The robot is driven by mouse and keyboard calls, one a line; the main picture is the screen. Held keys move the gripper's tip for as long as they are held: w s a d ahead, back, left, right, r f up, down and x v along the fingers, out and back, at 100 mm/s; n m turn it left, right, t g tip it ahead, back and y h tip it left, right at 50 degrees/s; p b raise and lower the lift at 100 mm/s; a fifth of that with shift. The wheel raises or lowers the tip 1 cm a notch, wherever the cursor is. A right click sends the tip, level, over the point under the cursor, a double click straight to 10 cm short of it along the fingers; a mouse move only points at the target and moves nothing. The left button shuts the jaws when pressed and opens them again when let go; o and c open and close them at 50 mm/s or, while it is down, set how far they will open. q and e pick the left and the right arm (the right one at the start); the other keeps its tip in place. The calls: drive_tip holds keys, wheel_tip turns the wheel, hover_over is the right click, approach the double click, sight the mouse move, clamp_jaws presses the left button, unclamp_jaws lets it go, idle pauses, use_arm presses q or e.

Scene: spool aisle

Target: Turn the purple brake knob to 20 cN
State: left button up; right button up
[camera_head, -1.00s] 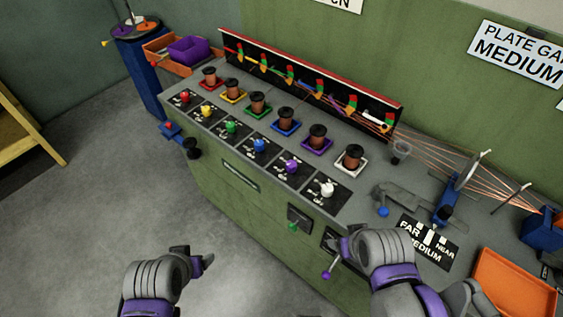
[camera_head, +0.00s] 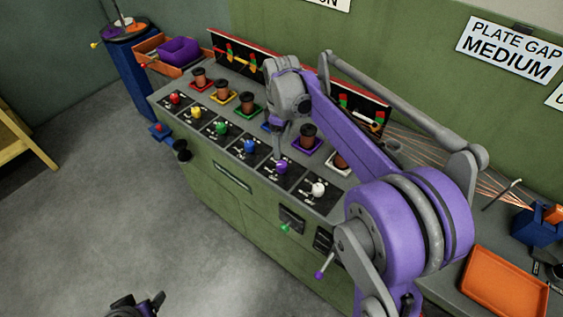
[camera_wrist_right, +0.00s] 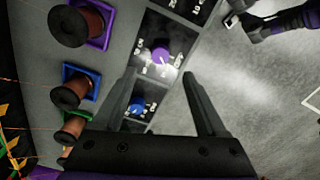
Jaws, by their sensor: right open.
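The purple brake knob (camera_head: 282,167) sits on a black dial plate near the front edge of the green bench. It also shows in the right wrist view (camera_wrist_right: 160,54), with a light pointer mark toward its lower right; the dial numbers are too small to read surely. My left gripper (camera_head: 145,304) is at the bottom edge, partly cut off, away from the bench.
Blue (camera_head: 250,146) and white (camera_head: 318,189) knobs flank the purple one, with green, yellow and red further left. Copper spools, such as the purple-based one (camera_head: 307,136), stand behind. My right arm hides part of the bench. An orange tray (camera_head: 505,284) lies at right.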

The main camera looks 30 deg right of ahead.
sight(282, 164)
wheel_tip(282, 164, down, 9)
drive_tip(key=shift+f, duration=0.1)
drive_tip(key=shift+c, duration=0.2)
clamp_jaws()
idle(0.4)
